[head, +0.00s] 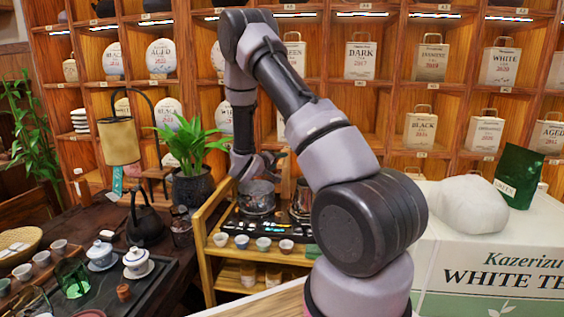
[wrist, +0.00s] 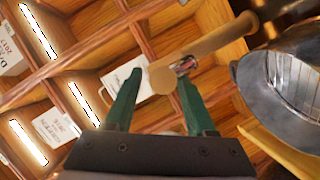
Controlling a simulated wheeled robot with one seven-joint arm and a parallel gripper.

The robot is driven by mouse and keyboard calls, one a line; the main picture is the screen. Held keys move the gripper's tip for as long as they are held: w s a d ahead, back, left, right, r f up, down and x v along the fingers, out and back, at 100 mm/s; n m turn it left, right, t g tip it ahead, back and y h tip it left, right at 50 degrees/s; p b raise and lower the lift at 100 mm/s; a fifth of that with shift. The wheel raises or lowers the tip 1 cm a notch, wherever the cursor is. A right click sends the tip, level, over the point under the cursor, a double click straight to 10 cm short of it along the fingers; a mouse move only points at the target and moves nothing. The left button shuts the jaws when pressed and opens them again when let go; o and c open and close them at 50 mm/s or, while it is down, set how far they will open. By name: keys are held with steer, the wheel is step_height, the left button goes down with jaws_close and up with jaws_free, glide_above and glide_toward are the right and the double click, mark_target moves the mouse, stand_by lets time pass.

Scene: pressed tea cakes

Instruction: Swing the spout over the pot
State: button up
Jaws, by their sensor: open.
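A steel pot (head: 256,200) stands on the left of a black stove (head: 270,228), below my gripper (head: 262,164) in the head view. A rounded shiny metal vessel, which looks like the pot (wrist: 285,98), fills the right of the wrist view. A pale wooden rod (wrist: 210,45) with a small metal piece runs toward the space between my gripper's green fingers (wrist: 158,79). The fingers are apart; I cannot tell whether they touch the rod. I cannot pick out the spout for certain; my arm hides part of the stove.
A second metal vessel (head: 301,198) stands right of the pot, partly behind my arm. Small cups (head: 263,243) line the wooden stand's front. A potted plant (head: 191,150) and black kettle (head: 145,222) are left. A white box (head: 500,255) is right; shelves of tea stand behind.

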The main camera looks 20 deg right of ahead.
steer(key=shift+x, duration=1.3)
jaws_close()
stand_by(0.5)
